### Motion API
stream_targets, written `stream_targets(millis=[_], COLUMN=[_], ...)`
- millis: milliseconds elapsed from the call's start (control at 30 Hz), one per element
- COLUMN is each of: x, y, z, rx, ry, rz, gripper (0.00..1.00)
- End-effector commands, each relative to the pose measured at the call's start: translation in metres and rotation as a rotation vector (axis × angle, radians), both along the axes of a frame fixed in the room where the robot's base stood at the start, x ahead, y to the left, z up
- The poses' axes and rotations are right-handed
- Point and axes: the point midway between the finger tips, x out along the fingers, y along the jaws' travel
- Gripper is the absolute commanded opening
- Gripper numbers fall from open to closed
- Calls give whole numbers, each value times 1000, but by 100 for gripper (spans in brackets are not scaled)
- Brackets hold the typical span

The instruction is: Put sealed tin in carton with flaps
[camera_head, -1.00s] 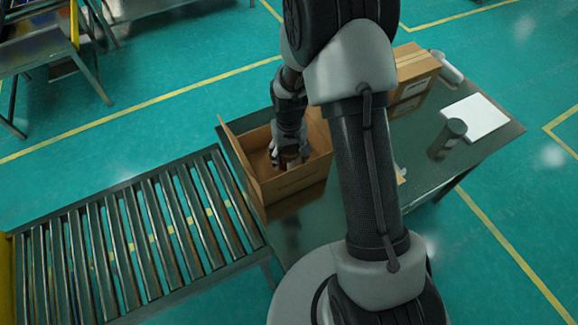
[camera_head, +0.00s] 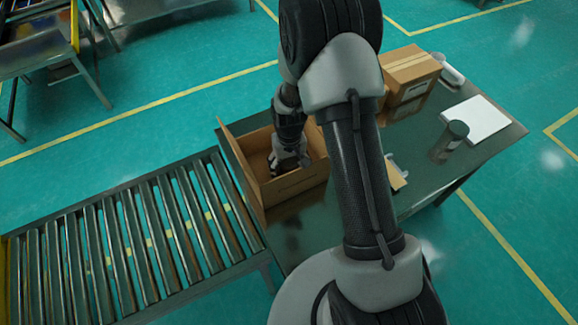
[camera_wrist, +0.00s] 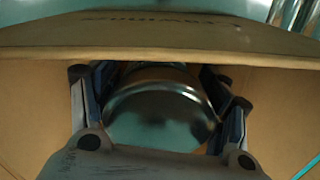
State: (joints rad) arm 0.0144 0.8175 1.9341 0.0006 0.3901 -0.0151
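The sealed tin (camera_wrist: 155,115) is a shiny metal can with a rounded rim, seen between my fingers in the wrist view. My gripper (camera_head: 290,163) is down inside the open carton with flaps (camera_head: 295,186). In the wrist view my gripper (camera_wrist: 162,110) has one finger close against each side of the tin and appears shut on it. The carton's brown wall (camera_wrist: 280,90) rises beyond the fingers. The tin's lower part is hidden by my gripper, and the carton floor under it is hidden.
The carton stands at the left end of a dark table (camera_head: 420,185), beside a roller conveyor (camera_head: 130,240). A closed box (camera_head: 410,70), a dark cylinder (camera_head: 451,139) and a white flat item (camera_head: 476,120) stand farther right. My arm hides the table's middle.

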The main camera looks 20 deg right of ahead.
Motion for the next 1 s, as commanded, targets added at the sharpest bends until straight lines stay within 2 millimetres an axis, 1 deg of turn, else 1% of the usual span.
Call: stream_targets(millis=[33, 100, 133, 433, 533, 667, 900, 1000], x=[0, 0, 0, 0, 0, 1, 1, 1], y=[0, 0, 0, 0, 0, 0, 0, 0], z=[0, 0, 0, 1, 6, 25, 79, 98], rx=[0, 0, 0, 0, 0, 0, 0, 0], ry=[0, 0, 0, 0, -1, -4, -5, -3], rz=[0, 0, 0, 0, 0, 0, 0, 0], gripper=[76, 81, 82, 82, 82, 82, 82, 82])
